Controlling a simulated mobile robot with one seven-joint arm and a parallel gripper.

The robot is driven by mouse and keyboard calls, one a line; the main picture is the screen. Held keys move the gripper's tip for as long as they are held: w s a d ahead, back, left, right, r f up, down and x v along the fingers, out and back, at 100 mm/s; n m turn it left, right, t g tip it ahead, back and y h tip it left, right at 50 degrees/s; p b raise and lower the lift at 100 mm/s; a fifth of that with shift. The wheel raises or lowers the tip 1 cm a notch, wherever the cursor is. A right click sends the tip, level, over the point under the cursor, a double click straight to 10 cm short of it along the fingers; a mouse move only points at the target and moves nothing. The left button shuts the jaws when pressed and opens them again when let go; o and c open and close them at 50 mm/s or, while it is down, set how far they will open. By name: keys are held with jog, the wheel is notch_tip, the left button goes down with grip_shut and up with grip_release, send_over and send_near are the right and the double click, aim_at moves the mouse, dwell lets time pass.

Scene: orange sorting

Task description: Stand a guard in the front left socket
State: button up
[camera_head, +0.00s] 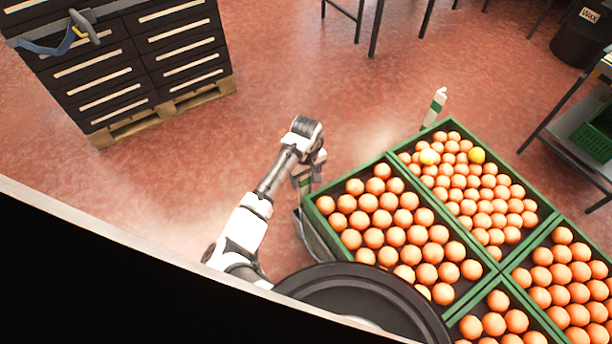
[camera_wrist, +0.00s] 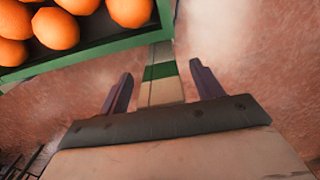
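A pale guard with a green band (camera_wrist: 160,92) stands between my fingers in the wrist view, close to the green crate's edge. My gripper (camera_wrist: 160,67) is open, with a gap between each finger and the guard. In the head view my gripper (camera_head: 306,178) is just left of the near-left orange crate (camera_head: 345,178), and a small part of this guard shows there. Another white guard with a green band (camera_head: 435,106) stands at the far corner of the crates. The front left socket cannot be made out.
Several green crates of oranges fill the right, the far one (camera_head: 507,170) also with yellowish fruit. A black drawer cabinet (camera_head: 135,55) on a pallet stands at the back left. A metal table (camera_head: 570,135) is at the right. The red floor between is clear.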

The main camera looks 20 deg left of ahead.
jog(key=shift+r, duration=0.1)
notch_tip(320, 180, up, 14)
jog(key=p, duration=0.1)
dwell(0.4)
notch_tip(320, 180, up, 7)
jog(key=p, duration=0.9)
jog(key=shift+f, duration=0.2)
